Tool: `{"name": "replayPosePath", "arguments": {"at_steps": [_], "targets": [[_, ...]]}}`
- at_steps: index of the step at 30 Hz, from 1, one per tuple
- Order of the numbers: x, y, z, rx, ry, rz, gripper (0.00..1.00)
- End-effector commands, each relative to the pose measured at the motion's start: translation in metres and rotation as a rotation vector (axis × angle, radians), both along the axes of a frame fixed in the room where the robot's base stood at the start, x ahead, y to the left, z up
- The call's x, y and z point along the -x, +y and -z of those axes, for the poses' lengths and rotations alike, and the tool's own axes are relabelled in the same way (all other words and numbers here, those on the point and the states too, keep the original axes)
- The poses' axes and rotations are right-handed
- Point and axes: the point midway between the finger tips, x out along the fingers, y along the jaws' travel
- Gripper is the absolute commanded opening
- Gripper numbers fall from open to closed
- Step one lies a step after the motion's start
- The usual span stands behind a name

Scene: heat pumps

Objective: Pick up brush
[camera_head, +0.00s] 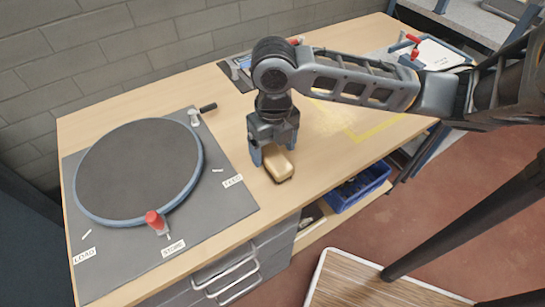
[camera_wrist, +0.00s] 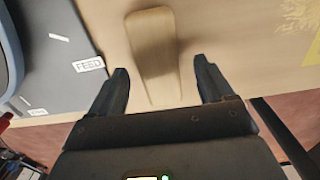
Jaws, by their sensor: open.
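The brush (camera_head: 278,164) appears as a tan block with rounded corners, lying on the wooden table near its front edge. In the wrist view the brush (camera_wrist: 152,50) is a long tan shape that runs between my fingers. My gripper (camera_head: 271,155) points down over the brush in the head view. In the wrist view my gripper (camera_wrist: 163,82) is open, with one finger on each side of the brush and a visible gap to each. The gripper hides part of the brush in the head view, and its bristles do not show.
A grey board (camera_head: 225,203) with a dark round turntable (camera_head: 138,171) and a red knob (camera_head: 155,219) lies left of the brush. A blue bin (camera_head: 357,188) sits below the table edge at right. Yellow markings (camera_head: 372,130) cover a bare stretch of table.

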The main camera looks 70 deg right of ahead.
Motion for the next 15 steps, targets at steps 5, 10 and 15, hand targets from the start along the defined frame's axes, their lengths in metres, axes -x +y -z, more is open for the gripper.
{"name": "replayPosePath", "arguments": {"at_steps": [5, 10, 15], "targets": [[-0.001, 0.000, 0.024, -0.003, 0.001, 0.005, 0.81], [-0.002, 0.000, 0.033, -0.001, 0.001, 0.002, 0.81], [-0.002, 0.000, 0.034, 0.000, 0.000, 0.001, 0.81]]}}
